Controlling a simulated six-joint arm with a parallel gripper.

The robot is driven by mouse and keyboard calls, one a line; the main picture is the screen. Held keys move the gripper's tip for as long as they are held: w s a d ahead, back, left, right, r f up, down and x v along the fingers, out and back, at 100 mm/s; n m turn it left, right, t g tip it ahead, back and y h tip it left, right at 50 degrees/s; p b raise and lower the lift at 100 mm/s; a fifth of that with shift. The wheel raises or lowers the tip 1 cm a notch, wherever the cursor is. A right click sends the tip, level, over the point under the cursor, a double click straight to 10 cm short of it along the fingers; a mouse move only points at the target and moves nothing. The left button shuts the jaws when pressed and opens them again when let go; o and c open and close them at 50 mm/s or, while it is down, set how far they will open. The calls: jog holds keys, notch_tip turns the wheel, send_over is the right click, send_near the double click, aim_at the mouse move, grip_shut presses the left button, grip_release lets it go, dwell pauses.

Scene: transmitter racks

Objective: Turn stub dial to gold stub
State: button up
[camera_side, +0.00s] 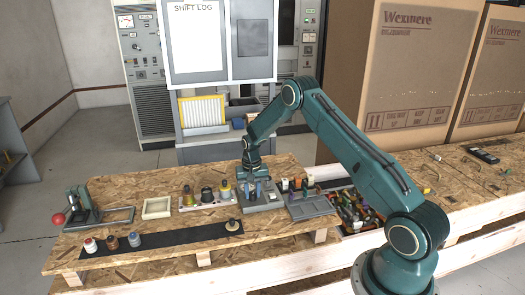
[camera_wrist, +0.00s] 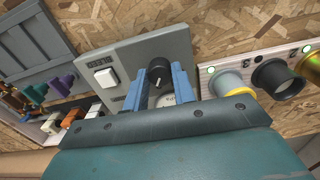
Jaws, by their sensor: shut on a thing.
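The stub dial (camera_wrist: 158,76) is a black knob with a pale pointer line on the sloped face of a grey box (camera_wrist: 120,62). My gripper (camera_wrist: 159,80) has its two blue fingers on either side of the knob, shut on it. In the side view my gripper (camera_side: 256,182) reaches down onto the grey box (camera_side: 265,202). Which label the pointer faces is too small to read. A gold-coloured stub (camera_wrist: 310,66) is cut by the right edge of the wrist view, on a white strip (camera_wrist: 300,47); it appears at the strip's left end in the side view (camera_side: 188,198).
A white switch (camera_wrist: 106,77) is on the box. A grey tray (camera_side: 310,207) stands to its right. Spools (camera_side: 112,242) sit on a dark mat in front.

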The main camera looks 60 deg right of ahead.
aim_at(252, 194)
jog(key=n, duration=0.5)
jog(key=shift+n, duration=0.3)
jog(key=n, duration=0.4)
jog(key=shift+n, duration=0.3)
jog(key=o, duration=1)
jog(key=shift+r, duration=0.15)
notch_tip(252, 194, up, 14)
jog(key=shift+f, duration=0.2)
